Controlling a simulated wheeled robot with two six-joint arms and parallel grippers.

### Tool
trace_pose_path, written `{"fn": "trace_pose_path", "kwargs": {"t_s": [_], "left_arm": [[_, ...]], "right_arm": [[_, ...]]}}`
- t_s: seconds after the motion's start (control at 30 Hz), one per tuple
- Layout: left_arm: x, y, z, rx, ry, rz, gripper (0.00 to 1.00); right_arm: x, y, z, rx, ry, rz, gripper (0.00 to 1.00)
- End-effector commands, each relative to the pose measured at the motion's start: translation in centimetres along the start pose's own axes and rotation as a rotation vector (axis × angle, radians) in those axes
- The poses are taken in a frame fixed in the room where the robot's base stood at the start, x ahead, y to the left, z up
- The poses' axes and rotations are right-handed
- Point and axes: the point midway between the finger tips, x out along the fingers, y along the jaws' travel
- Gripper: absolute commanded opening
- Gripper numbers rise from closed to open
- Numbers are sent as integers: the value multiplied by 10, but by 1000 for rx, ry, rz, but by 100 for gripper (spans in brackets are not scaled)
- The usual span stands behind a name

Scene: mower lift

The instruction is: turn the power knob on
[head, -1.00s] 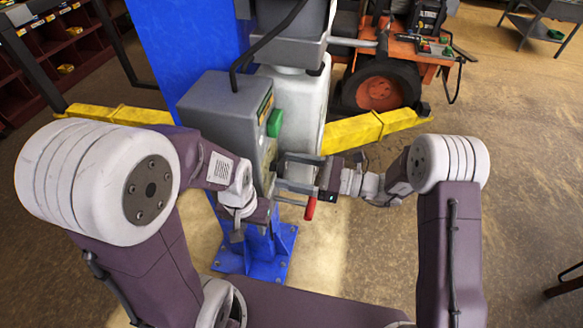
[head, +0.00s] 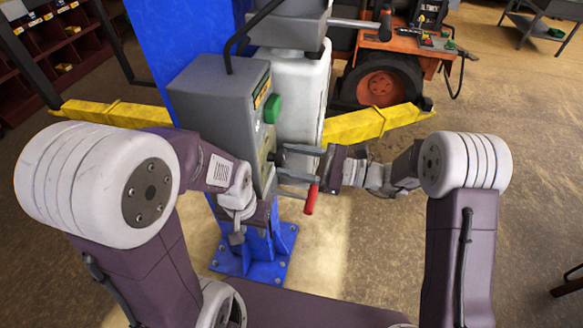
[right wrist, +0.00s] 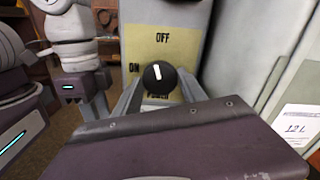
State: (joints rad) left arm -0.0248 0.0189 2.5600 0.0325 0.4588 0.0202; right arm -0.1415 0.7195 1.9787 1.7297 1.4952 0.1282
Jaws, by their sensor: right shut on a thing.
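The power knob (right wrist: 160,77) is black with a white pointer. In the right wrist view the pointer is nearly upright, toward OFF, leaning slightly left; the ON label (right wrist: 134,68) is to its left. My right gripper (right wrist: 161,84) has its fingers on both sides of the knob and is shut on it. In the head view my right gripper (head: 279,166) reaches the front of the grey control box (head: 215,95), where the knob itself is hard to see. My left gripper (head: 238,228) hangs below the box, its jaw opening unclear.
A red-handled lever (head: 311,199) hangs just below that gripper. The blue post (head: 185,35), yellow lift arms (head: 370,124) and an orange mower (head: 385,80) stand behind.

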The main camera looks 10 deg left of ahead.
Motion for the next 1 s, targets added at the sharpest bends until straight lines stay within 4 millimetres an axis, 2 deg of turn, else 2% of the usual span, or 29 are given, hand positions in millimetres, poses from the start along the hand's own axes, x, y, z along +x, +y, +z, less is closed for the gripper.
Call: {"fn": "trace_pose_path", "kwargs": {"t_s": [0.03, 0.37, 1.0], "left_arm": [[16, 0, 2, 0, 0, 0, 36], [72, -1, 8, 0, 0, 0, 36], [192, -4, 20, 0, 0, 0, 36]], "right_arm": [[0, 2, -7, -47, -2, 0, 8], [0, 3, -9, -363, -2, -1, 8], [0, 4, -9, -957, -2, 0, 8]]}}
